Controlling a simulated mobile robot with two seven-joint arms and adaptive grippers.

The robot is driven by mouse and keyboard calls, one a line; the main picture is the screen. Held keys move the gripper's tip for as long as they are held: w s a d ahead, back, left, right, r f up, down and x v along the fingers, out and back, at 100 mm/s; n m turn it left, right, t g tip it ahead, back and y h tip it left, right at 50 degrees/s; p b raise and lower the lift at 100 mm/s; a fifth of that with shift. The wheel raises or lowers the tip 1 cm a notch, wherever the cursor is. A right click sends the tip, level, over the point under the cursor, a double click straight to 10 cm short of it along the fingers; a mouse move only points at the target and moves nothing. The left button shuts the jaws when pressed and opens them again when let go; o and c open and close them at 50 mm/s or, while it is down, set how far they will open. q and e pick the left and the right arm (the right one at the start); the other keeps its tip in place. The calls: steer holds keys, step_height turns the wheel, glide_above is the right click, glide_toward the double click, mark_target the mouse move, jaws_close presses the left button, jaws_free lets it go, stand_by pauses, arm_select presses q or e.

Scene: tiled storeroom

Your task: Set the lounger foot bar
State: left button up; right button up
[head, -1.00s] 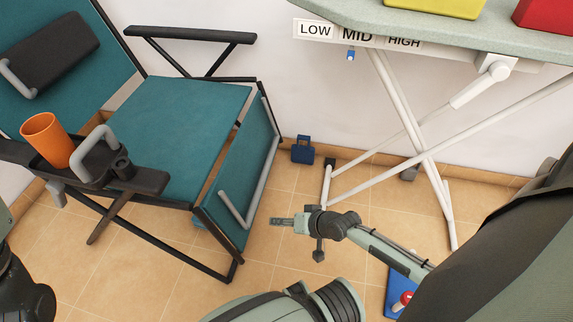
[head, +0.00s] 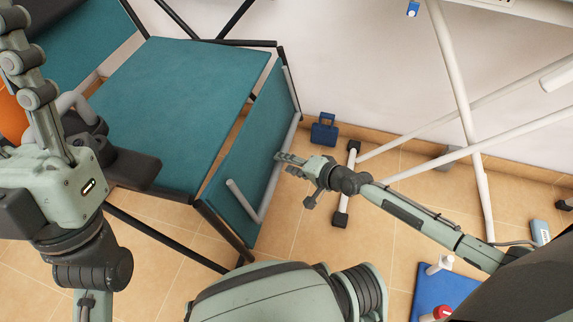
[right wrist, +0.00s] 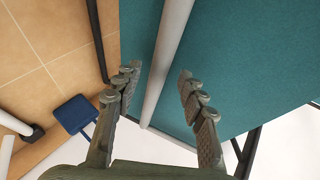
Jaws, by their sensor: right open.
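The lounger (head: 195,80) has a teal seat and a teal foot panel (head: 235,150) hanging steeply from its front edge. A grey L-shaped foot bar (head: 277,170) runs along that panel. My right gripper (head: 282,164) is open beside the bar's long side in the head view. In the right wrist view its two fingers (right wrist: 159,78) stand either side of the bar (right wrist: 168,55), with no clear contact. My left gripper (head: 22,65) points upward in front of the near armrest (head: 130,168); its opening cannot be judged.
An orange cup (head: 10,118) is partly hidden behind my left gripper. A blue board (head: 445,290) with a red-topped piece lies at lower right.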

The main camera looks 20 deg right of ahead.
steer(key=shift+w+a+f, duration=0.25)
steer(key=shift+w, duration=0.2)
steer(key=shift+c, duration=0.3)
jaws_close()
